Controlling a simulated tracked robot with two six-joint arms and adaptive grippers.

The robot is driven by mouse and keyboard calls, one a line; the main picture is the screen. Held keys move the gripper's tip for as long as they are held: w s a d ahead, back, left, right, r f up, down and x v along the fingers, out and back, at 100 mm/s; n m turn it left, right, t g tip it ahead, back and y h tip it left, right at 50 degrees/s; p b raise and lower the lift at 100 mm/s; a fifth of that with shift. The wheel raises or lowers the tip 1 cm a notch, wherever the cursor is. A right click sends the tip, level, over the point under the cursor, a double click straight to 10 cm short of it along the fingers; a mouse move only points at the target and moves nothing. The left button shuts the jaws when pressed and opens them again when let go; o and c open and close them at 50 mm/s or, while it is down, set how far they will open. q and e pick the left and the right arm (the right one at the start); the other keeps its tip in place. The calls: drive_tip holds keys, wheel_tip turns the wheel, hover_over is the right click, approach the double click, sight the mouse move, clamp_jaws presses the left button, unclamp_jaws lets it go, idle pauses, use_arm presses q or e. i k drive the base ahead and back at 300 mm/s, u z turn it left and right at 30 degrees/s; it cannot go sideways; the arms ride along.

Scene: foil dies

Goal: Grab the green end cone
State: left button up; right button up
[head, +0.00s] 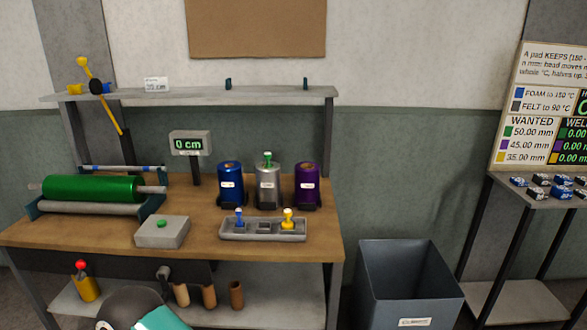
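A small green piece (267,159), which looks like the green end cone, stands upright on top of the silver canister (268,186) on the workbench. The silver canister is between a blue canister (230,182) and a purple canister (307,182). In front of them, a grey tray (262,236) holds a blue cone (239,218) at its left and a yellow cone (288,219) at its right. The tray's middle place looks dark and holds no cone. Neither of my grippers shows in the head view.
A green roll (92,188) lies on a stand at the bench's left. A grey box with a green button (161,232) and a "0 cm" display (190,143) stand near it. A shelf (200,94) runs behind. A grey bin (405,283) stands right of the bench.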

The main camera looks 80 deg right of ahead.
sight(267, 155)
drive_tip(key=z, duration=0.15)
drive_tip(key=k, duration=1)
drive_tip(key=z, duration=1.2)
drive_tip(key=i, duration=0.7)
drive_tip(key=z, duration=0.1)
